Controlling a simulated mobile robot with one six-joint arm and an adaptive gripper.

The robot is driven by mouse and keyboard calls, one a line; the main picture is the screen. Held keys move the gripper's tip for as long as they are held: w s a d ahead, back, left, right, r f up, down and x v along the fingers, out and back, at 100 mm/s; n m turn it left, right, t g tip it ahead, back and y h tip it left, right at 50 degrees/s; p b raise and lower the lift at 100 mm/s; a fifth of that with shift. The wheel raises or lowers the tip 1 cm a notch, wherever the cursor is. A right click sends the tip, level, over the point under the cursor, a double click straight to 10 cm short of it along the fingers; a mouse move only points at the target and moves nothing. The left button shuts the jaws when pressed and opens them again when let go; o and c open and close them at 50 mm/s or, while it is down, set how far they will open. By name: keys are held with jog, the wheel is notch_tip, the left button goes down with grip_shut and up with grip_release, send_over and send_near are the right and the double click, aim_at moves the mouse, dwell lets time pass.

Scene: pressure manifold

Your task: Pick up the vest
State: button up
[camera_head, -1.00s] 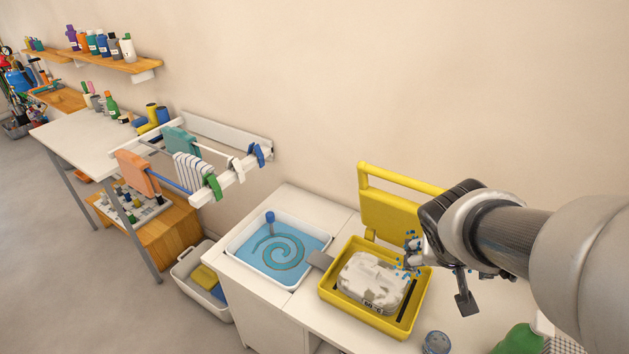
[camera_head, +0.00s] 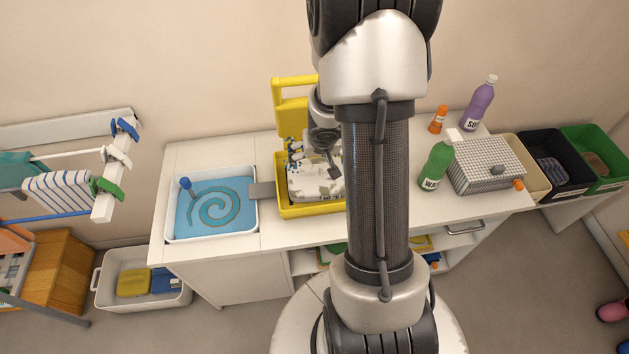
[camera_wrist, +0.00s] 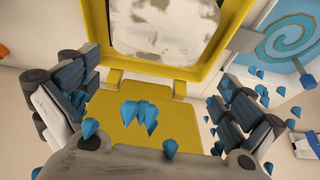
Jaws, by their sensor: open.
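I cannot make out a clear vest in any view. A white, grey-stained thing (camera_head: 302,183) lies in a yellow open case (camera_head: 300,212), and I cannot tell if it is cloth. It also shows in the wrist view (camera_wrist: 178,30), inside the yellow rim. My gripper (camera_head: 314,160) is over the case in the head view, partly hidden by my arm. In the wrist view its fingers (camera_wrist: 155,105) are wide apart with nothing gripped between them. Several blue drops (camera_wrist: 140,112) hang around the fingers.
A white basin with a blue spiral (camera_head: 210,235) stands left of the case. A drying rack (camera_head: 105,205) holds a striped cloth (camera_head: 60,193). A green bottle (camera_head: 436,165) and a grey checked box (camera_head: 487,182) stand right. A white bin (camera_head: 110,293) is on the floor.

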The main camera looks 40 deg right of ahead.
jog(key=b, duration=0.3)
send_over(317, 171)
jog(key=s+a, duration=0.2)
notch_tip(317, 171, down, 6)
jog(key=shift+w+d+f, duration=0.1)
jog(key=shift+d+f, duration=0.05)
jog(key=shift+f, duration=0.05)
jog(key=b+x, duration=0.3)
jog(key=x, duration=0.1)
jog(key=shift+d+f, duration=0.1)
jog(key=shift+f, duration=0.05)
jog(key=shift+d+f, duration=0.15)
jog(key=shift+f, duration=0.3)
jog(key=shift+c, duration=0.2)
jog(key=c, duration=1.4)
